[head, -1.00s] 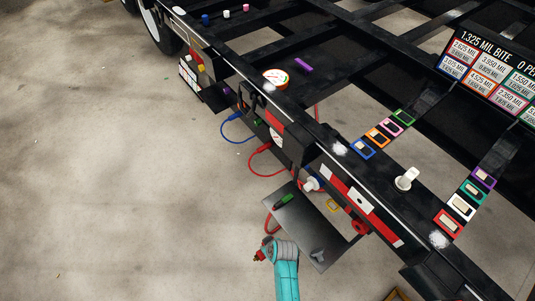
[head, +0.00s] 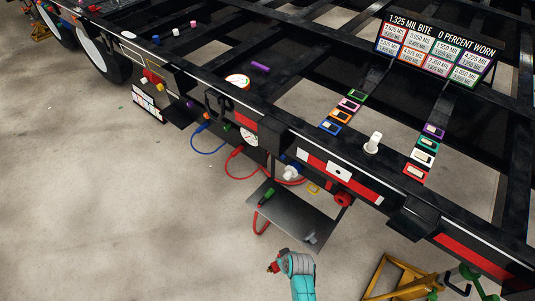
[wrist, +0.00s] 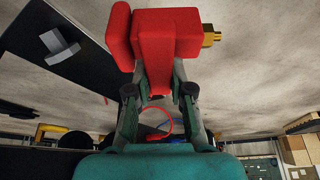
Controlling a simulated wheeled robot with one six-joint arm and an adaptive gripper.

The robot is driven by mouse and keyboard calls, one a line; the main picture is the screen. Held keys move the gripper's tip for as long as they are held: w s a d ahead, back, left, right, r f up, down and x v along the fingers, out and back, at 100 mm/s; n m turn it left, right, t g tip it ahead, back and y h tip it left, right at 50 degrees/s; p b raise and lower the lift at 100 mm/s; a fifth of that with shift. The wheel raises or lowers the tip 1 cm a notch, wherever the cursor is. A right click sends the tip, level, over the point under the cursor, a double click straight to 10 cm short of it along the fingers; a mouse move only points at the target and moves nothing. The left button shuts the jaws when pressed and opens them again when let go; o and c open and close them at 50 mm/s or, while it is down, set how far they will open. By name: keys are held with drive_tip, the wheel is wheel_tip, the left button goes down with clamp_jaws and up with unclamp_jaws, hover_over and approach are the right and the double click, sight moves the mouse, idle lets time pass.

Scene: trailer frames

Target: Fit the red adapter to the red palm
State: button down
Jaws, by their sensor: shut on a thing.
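My gripper (wrist: 157,88) is shut on a red blocky piece with a brass-coloured fitting on its right side, the red adapter (wrist: 166,45). In the head view my gripper (head: 278,263) is at the bottom centre, and the adapter (head: 272,267) shows only as a small red bit at its left. A red round fitting (head: 343,199), which looks like the red palm, sits under the trailer's rear beam, up and right of my gripper and apart from it. Its mating face is too small to make out.
Red (head: 234,154) and blue (head: 198,129) hoses hang left. A yellow stand (head: 385,277) is at lower right. Floor at left is clear.

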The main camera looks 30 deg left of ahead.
drive_tip(key=w+d+r+m+h, duration=0.1)
drive_tip(key=d+m, duration=0.3)
drive_tip(key=d, duration=0.6)
drive_tip(key=w+d+m+t+h, duration=0.1)
drive_tip(key=w+d+m, duration=0.2)
drive_tip(key=d, duration=0.7)
drive_tip(key=w+d+r+m+t+h, duration=0.1)
drive_tip(key=d+m, duration=0.3)
drive_tip(key=d, duration=0.6)
drive_tip(key=shift+w+r+m+h, duration=0.3)
drive_tip(key=shift+w+h, duration=0.1)
drive_tip(key=shift+w, duration=0.5)
drive_tip(key=shift+d, duration=0.1)
